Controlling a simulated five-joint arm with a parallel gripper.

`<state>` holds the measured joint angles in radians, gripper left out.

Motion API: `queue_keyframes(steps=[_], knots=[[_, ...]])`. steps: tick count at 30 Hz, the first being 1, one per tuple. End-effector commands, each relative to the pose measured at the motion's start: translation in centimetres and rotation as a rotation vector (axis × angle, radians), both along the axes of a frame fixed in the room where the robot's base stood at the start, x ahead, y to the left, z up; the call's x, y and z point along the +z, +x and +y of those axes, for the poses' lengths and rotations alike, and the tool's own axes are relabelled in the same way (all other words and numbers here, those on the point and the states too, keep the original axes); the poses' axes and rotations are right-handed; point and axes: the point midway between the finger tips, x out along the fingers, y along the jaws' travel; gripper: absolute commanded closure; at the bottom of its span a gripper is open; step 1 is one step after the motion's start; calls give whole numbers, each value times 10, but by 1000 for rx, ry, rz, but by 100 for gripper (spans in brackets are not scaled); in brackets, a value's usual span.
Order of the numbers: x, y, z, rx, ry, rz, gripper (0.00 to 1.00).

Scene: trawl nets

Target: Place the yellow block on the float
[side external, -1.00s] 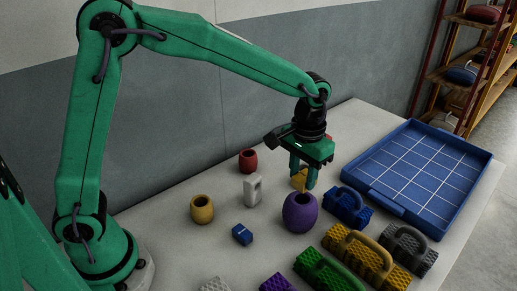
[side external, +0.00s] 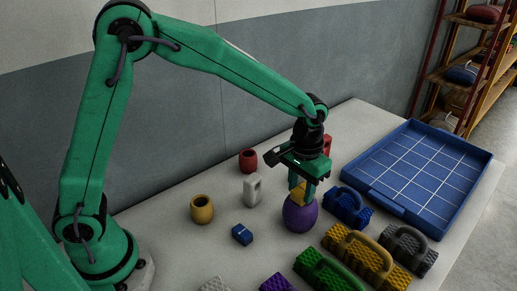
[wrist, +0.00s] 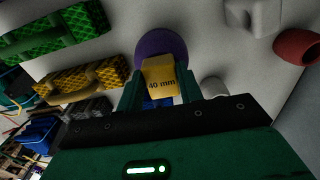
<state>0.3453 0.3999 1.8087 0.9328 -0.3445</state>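The yellow block (side external: 297,196), marked "40 mm" in the wrist view (wrist: 160,82), is held between the two fingers of my gripper (side external: 303,198). My gripper points down and is shut on the block. The purple float (side external: 300,217), round with an opening in its top in the earlier picture, stands upright on the table. The block appears directly over the float's top, which it hides along with the fingers. I cannot tell whether the block touches the float. The float also shows behind the block in the wrist view (wrist: 161,44).
A blue gridded tray (side external: 375,199) lies at the right. Blue (side external: 348,206), yellow (side external: 366,256), green and grey handled pieces stand right of the float. A yellow pot (side external: 202,209), red pot (side external: 248,160), white piece (side external: 252,190) and blue block (side external: 241,235) stand left.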

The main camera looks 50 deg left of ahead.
Motion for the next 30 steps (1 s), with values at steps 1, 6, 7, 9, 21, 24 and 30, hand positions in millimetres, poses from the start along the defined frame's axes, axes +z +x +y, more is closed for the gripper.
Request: queue_keyframes(steps=[1, 6, 7, 9, 21, 24, 30], knots=[[0, 0, 0, 0, 0, 0, 55], [0, 0, 0, 0, 0, 0, 43], [0, 0, 0, 0, 0, 0, 43], [0, 0, 0, 0, 0, 0, 43], [17, 1, 0, 0, -1, -3, 43], [29, 0, 0, 0, -1, -4, 43], [61, 1, 0, 0, -1, -4, 43]])
